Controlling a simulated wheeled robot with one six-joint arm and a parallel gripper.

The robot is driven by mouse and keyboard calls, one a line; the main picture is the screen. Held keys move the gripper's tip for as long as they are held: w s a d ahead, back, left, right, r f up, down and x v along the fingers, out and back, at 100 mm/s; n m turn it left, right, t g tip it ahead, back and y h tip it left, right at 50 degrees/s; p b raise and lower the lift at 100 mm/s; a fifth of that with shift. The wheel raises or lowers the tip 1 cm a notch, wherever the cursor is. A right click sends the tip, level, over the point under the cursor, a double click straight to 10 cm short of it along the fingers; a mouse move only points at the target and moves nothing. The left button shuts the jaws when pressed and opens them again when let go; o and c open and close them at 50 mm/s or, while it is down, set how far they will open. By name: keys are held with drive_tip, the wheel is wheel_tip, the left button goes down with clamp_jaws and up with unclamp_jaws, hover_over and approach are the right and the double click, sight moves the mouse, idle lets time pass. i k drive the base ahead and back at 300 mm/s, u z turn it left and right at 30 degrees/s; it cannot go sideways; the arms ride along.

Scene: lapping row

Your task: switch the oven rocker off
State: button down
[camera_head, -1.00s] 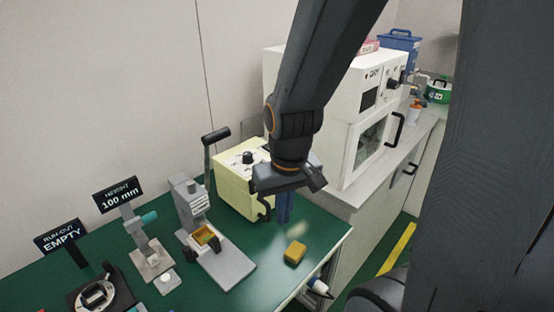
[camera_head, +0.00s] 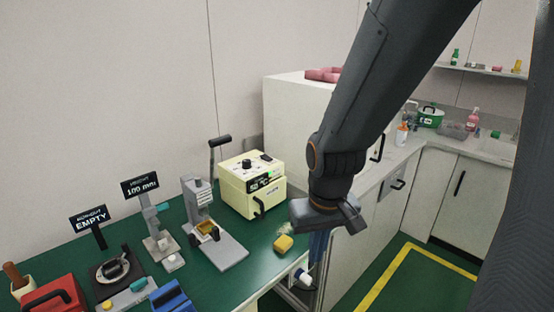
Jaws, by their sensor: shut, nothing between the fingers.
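A large white oven-like cabinet (camera_head: 290,105) stands against the wall behind my arm. My arm hides most of its front, with its controls, and I cannot make out a rocker there. A smaller cream box (camera_head: 238,197) on the green bench has a dark knob, a dark control strip with a small green light, and a black front handle. My gripper (camera_head: 318,247) points down, shut and empty, over the bench's right edge. It is in front of the white cabinet and right of the cream box, apart from both.
A yellow block (camera_head: 284,243) lies on the green bench (camera_head: 232,285) close left of my gripper. A grey lever press (camera_head: 215,240) and sign stands are further left. A white-capped object (camera_head: 302,277) is at the bench edge. Green floor with yellow lines (camera_head: 392,272) is open at right.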

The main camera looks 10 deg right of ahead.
sight(264, 157)
drive_tip(key=i, duration=0.95)
